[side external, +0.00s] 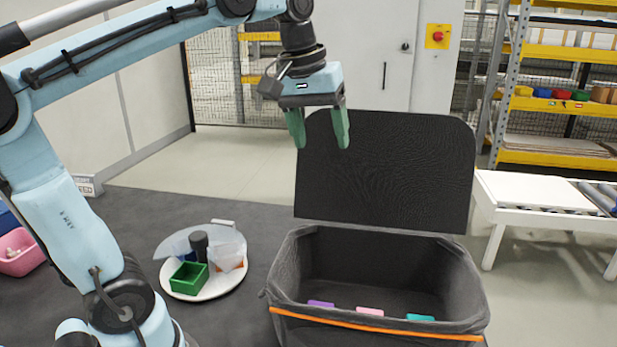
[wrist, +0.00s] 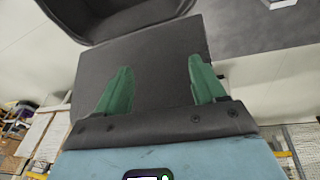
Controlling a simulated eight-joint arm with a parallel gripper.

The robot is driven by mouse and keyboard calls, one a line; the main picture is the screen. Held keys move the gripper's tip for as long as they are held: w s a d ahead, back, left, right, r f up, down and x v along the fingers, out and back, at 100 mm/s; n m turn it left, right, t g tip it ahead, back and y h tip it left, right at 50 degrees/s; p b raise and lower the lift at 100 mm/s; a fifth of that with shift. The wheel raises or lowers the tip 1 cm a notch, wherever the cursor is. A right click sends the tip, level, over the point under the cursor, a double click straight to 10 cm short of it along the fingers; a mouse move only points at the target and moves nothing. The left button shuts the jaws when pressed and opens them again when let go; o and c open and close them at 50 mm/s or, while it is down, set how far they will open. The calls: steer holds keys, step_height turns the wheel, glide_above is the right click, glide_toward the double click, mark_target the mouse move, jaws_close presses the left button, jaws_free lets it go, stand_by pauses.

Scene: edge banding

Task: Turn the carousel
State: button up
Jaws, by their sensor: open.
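The carousel (side external: 205,291) is a round white turntable on the dark table, left of centre in the side view. It carries a green open box (side external: 188,278), a dark upright post (side external: 199,246) and translucent pale panels, with a bit of orange at the right. My gripper (side external: 318,140) is high above the table, up and to the right of the carousel and apart from it. Its two green fingers are spread with nothing between them; they also show in the wrist view (wrist: 155,75). The carousel's far side is partly hidden by the panels.
A dark fabric bin (side external: 375,335) with an upright black lid (side external: 385,170) stands right of the carousel, with purple, pink and teal pieces inside. A pink container (side external: 18,255) is at the far left. Bare dark table surrounds the carousel. A white bench (side external: 535,195) stands right.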

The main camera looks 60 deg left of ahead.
steer(key=s+a+f+n+g, duration=0.1)
steer(key=s+a+f+n, duration=0.2)
steer(key=a, duration=0.3)
steer(key=s+a+f+n+g, duration=0.1)
steer(key=s+a+f+n, duration=0.1)
steer(key=s+a, duration=0.25)
steer(key=n+g, duration=0.1)
steer(key=n, duration=0.5)
glide_above(198, 235)
step_height(198, 235, down, 7)
steer(key=shift+f, duration=5.7)
jaws_close()
